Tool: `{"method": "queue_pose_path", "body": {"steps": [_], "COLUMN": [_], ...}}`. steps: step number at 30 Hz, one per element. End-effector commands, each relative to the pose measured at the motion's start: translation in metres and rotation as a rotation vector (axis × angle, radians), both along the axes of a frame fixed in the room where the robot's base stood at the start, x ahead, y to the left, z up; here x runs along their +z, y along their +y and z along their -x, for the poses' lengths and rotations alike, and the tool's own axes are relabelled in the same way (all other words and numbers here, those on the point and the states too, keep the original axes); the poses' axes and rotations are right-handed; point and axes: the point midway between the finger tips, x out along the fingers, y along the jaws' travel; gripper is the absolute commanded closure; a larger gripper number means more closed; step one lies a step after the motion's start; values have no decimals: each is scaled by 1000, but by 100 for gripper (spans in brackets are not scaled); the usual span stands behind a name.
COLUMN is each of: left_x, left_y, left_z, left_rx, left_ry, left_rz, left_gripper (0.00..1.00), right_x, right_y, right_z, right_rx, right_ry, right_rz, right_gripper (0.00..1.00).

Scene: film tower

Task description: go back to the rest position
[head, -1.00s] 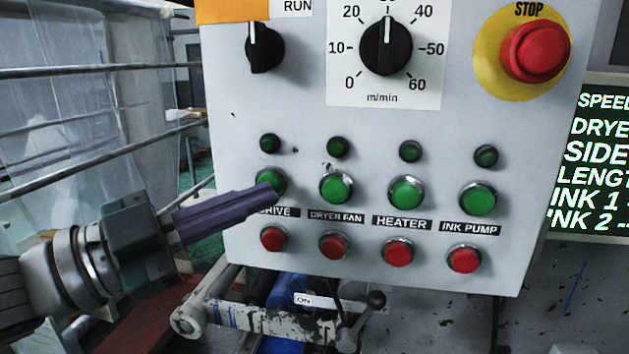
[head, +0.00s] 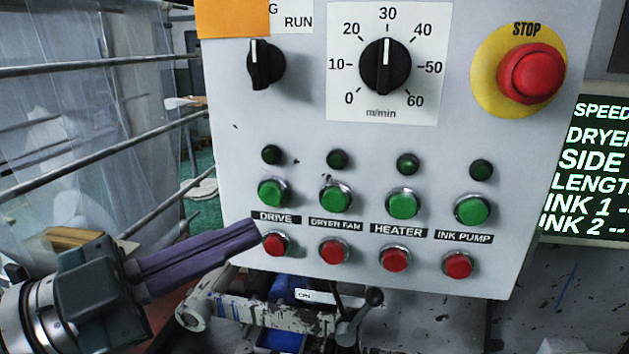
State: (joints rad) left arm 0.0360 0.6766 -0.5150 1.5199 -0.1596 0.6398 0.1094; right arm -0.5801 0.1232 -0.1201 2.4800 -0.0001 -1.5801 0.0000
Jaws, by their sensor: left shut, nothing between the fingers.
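My left gripper (head: 252,236) comes in from the lower left of the head view. Its purple fingers are shut with nothing between them. The fingertips show just left of the red DRIVE button (head: 276,243) and below the green DRIVE button (head: 273,193); I cannot tell whether they touch the panel. The control panel (head: 370,140) is light grey and fills the middle of the view. My right gripper does not show.
Rails (head: 100,147) run along the left in front of clear sheeting. A lever with a black knob (head: 373,297) and a worn metal bar (head: 270,313) sit below the panel. A red STOP button (head: 531,73) is at the upper right, beside a display (head: 590,170).

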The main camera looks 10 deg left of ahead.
Motion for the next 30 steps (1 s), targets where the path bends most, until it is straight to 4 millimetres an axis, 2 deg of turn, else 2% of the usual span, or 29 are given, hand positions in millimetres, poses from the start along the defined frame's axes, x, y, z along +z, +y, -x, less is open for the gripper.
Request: {"method": "queue_pose_path", "body": {"steps": [6, 14, 18, 22, 25, 28, 30], "left_x": [1, 0, 2, 0, -7, -19, -27], "left_y": [0, 0, -3, -4, 3, 15, 25], "left_z": [11, 10, 5, -4, -3, 11, 30], "left_rx": [1, 2, 61, 224, 385, 535, 630], "left_ry": [0, 0, 46, 193, 369, 574, 729], "left_rz": [1, 1, 6, 12, 9, -4, -17], "left_gripper": [100, 100, 100, 100, 100, 100, 100], "right_x": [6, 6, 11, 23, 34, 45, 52], "right_y": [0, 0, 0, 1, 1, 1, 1], "right_z": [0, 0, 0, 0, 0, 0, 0], "right_rx": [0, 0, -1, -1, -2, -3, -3], "right_ry": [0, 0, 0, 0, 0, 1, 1], "right_rz": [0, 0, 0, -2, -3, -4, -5], "right_gripper": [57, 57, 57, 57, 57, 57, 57]}}
